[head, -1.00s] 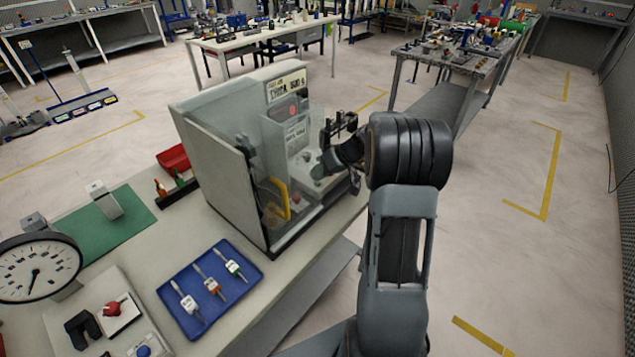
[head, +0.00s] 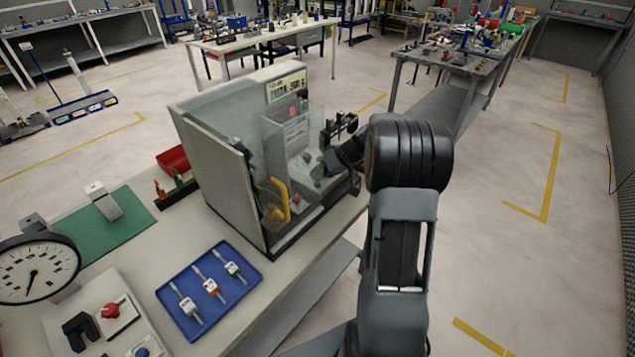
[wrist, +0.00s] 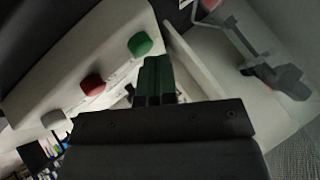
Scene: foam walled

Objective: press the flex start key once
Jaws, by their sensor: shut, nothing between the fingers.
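I cannot read a label that tells which one is the flex start key. My gripper (wrist: 156,62) is shut and empty, its fingertips close beside the green key; I cannot tell if they touch it. In the head view my gripper (head: 319,170) is at the open right side of the grey bench machine (head: 220,170), by its clear guard. The keys are too small or hidden to make out there.
A yellow handle (head: 281,200) stands at the machine's front. A blue tray (head: 190,310) with several small tools, a green mat (head: 110,228), a red bin (head: 173,159) and a dial gauge (head: 32,270) share the bench. The floor to the right is clear.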

